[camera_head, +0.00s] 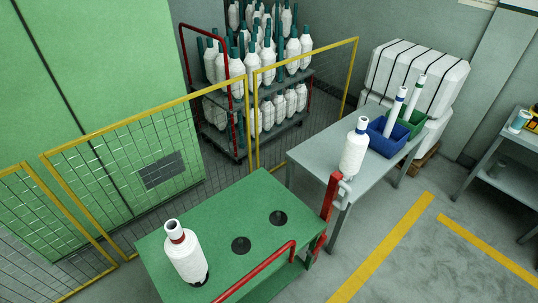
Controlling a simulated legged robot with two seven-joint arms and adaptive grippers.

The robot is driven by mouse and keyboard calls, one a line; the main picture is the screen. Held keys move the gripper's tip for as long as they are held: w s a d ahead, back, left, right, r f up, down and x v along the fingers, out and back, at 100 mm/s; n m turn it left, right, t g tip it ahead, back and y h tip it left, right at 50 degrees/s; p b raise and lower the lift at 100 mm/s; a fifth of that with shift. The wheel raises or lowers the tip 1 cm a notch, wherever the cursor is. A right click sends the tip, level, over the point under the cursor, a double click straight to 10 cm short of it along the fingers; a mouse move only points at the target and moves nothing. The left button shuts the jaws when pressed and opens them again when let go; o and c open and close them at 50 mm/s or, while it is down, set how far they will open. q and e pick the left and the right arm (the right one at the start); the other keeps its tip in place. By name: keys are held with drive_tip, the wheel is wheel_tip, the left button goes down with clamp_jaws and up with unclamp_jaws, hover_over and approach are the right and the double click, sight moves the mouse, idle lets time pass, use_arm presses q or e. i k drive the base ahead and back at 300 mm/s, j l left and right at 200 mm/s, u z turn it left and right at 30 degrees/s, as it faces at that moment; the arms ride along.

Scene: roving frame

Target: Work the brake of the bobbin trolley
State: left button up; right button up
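A green-topped trolley (200,231) stands in the near middle. One white bobbin (184,258) with a red band stands upright near its left end. Two round black holders (279,218) on the top are empty. A red bar (258,270) runs along its near edge. A red upright (328,208) rises at its right corner, with a small grey hooked part (344,189) beside it. I cannot tell which part is the brake; the trolley's lower parts are mostly hidden. Neither of my grippers is in view.
A yellow-framed mesh fence (148,112) stands behind the trolley, with a red-framed rack (184,62) full of bobbins beyond. A grey table (324,152) with a bobbin and blue and green bins is close at right. Floor with yellow lines (385,245) is clear at right.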

sight(321, 240)
drive_tip(key=k+l+u, duration=0.15)
drive_tip(key=k+l, duration=0.2)
drive_tip(key=k+l+u, duration=0.1)
drive_tip(key=k+l, duration=0.2)
drive_tip(key=k, duration=0.25)
